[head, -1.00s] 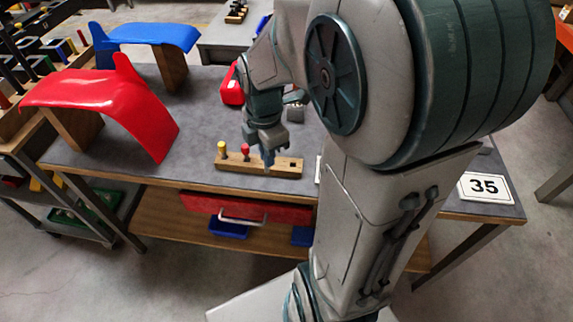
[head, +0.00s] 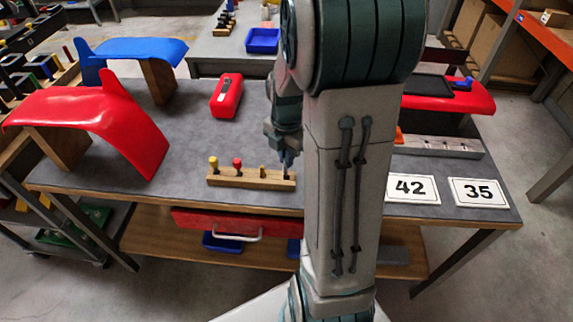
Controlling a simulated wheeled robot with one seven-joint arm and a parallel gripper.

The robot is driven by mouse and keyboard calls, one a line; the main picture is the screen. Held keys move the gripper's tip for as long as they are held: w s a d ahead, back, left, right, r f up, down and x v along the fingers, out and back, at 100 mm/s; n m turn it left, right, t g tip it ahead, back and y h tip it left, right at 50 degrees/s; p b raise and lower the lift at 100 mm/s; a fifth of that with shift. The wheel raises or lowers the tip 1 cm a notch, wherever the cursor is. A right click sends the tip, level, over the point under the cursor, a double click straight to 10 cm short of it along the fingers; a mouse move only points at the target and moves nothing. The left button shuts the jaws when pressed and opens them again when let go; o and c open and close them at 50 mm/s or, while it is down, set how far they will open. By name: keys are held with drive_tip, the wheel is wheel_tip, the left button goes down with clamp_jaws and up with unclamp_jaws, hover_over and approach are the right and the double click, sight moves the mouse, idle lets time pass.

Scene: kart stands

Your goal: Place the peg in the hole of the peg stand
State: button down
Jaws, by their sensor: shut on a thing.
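The peg stand (head: 235,181) is a long wooden block near the front edge of the grey-topped table. A yellow-headed peg (head: 213,163) and a red-headed peg (head: 237,164) stand upright at its left. A short tan peg (head: 262,171) stands upright to the right of the red one. My gripper (head: 287,164) points down over the right end of the stand. It is shut on a thin, greyish peg-like piece, mostly hidden by the fingers. I cannot tell whether its lower end is in a hole or just above.
A red case (head: 227,96) lies behind the stand. Red (head: 90,115) and blue (head: 142,48) curved panels are at the left. Number cards 42 (head: 411,188) and 35 (head: 478,192) and a grey bar (head: 437,146) are at the right. My arm hides the table's middle.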

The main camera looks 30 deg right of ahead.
drive_tip(key=shift+f, duration=2.05)
drive_tip(key=shift+f, duration=0.2)
drive_tip(key=c, duration=1.5)
unclamp_jaws()
